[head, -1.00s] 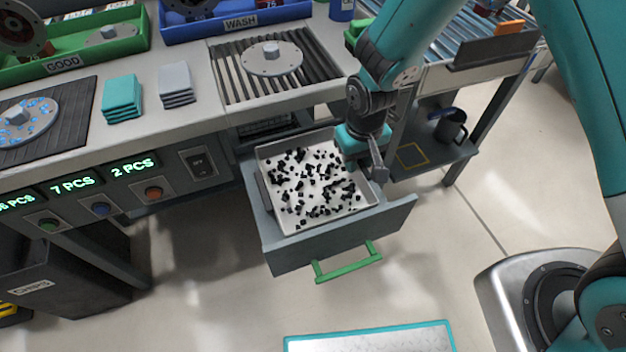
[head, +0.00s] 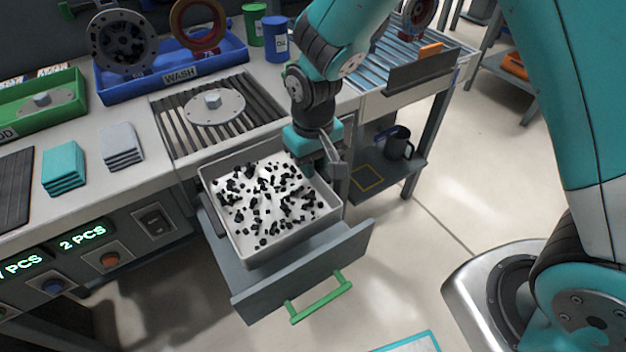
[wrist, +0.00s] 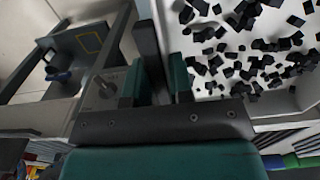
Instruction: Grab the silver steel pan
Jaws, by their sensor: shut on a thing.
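The silver steel pan (head: 292,243) is a square, shallow tray with many small black chips on its pale floor. It is over the open grey drawer (head: 300,276), raised so that its outer walls show above the drawer. My gripper (head: 322,168) is shut on the pan's right wall near the back right corner. In the wrist view the pan (wrist: 278,18) fills the right side, and my gripper's fingers (wrist: 157,85) close around its edge. The finger contact is partly hidden in the head view.
The workbench with a slotted grate and a round flanged part (head: 214,107) lies behind the drawer. A low shelf with a dark mug (head: 398,143) is at right, close to my gripper. Open floor lies in front and to the right.

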